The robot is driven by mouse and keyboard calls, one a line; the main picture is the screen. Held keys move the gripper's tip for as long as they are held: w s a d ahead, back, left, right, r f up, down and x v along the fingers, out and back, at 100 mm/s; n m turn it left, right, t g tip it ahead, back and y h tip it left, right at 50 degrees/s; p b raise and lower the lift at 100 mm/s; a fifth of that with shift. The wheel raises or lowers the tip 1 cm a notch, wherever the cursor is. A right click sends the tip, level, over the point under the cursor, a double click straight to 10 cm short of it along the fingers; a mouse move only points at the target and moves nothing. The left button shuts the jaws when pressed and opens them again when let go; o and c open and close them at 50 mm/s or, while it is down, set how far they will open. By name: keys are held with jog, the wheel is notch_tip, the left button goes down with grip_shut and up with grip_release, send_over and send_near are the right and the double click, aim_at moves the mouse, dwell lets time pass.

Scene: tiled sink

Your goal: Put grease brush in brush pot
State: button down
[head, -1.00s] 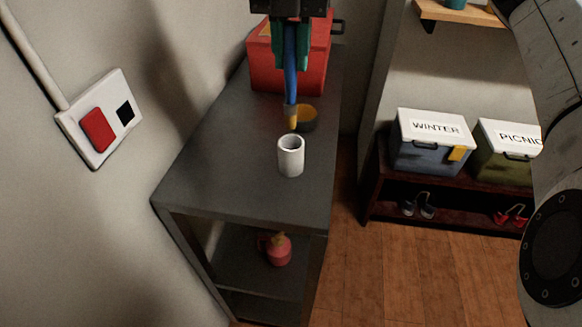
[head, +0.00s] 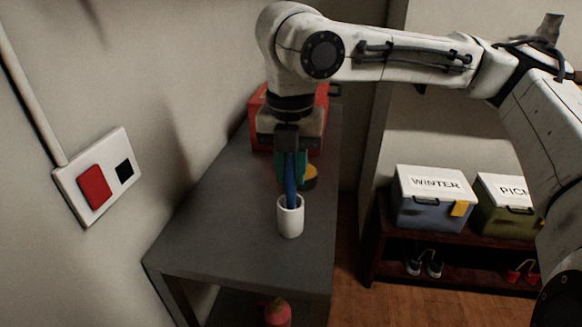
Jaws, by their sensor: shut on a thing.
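The grease brush (head: 290,180) has a blue handle and points downward. My gripper (head: 291,170), with green fingers, is shut on its upper part. The brush pot (head: 290,220) is a white cylinder standing upright on the dark grey bench. The brush's lower end is hidden at the pot's mouth and appears to be inside it. I cannot tell whether it touches the bottom. My gripper is above the pot, and my arm reaches in from the right.
A red box (head: 262,112) stands at the back of the dark bench (head: 215,225). A round dark tin with yellow contents (head: 310,177) is behind the pot. A wall panel with a red switch (head: 95,192) is at left. The bench surface left of the pot is clear.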

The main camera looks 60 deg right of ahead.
jog(key=shift+f, duration=0.15)
jog(key=c, duration=1)
grip_release()
jog(key=shift+o, duration=0.2)
jog(key=r, duration=0.4)
jog(key=r+p, duration=0.1)
jog(key=r, duration=0.3)
jog(key=r+p, duration=0.1)
jog(key=r, duration=0.3)
jog(key=shift+s+a+r, duration=0.15)
jog(key=shift+a+r, duration=0.05)
jog(key=shift+a, duration=0.1)
